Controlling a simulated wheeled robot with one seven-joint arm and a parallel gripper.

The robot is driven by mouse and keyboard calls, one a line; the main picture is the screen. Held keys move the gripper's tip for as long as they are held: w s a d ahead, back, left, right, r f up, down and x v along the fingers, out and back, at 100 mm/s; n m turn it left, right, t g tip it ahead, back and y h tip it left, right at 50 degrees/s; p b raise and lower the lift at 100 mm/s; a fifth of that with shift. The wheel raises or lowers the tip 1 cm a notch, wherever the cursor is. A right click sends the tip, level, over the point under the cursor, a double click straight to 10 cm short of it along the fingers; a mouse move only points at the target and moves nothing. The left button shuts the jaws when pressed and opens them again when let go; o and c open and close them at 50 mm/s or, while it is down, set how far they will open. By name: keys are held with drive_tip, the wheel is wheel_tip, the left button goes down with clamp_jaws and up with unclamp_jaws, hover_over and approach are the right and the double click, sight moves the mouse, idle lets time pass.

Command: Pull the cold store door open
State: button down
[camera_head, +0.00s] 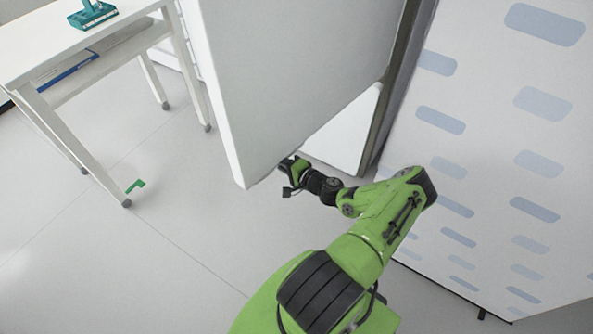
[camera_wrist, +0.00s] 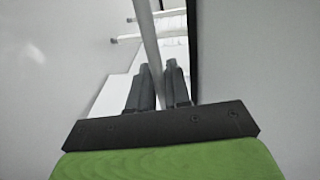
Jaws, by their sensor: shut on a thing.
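The cold store door (camera_head: 290,75) is a large pale grey panel in the head view. It stands swung out from the dark door frame (camera_head: 402,70), with a white surface showing in the gap below it. My gripper (camera_head: 288,166) is at the door's lower edge, partly hidden by the panel. In the wrist view my gripper (camera_wrist: 159,75) has its two dark fingers closed on either side of a long pale upright bar (camera_wrist: 148,35), which looks like the door handle. How the bar joins the door is hidden.
A white wheeled table (camera_head: 25,60) stands at the left with a teal tool (camera_head: 92,13) on top and a blue item (camera_head: 68,72) on its shelf. A small green piece (camera_head: 135,186) lies near its leg. A patterned wall (camera_head: 500,150) borders the right.

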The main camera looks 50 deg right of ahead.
drive_tip(key=shift+w+d, duration=0.1)
drive_tip(key=shift+w, duration=0.35)
drive_tip(key=c, duration=1.3)
unclamp_jaws()
drive_tip(key=shift+s, duration=0.1)
drive_tip(key=shift+c, duration=0.2)
drive_tip(key=s+r+p, duration=0.2)
drive_tip(key=s+r, duration=0.1)
drive_tip(key=s, duration=1.2)
drive_tip(key=shift+s+a, duration=0.2)
drive_tip(key=shift+a, duration=0.25)
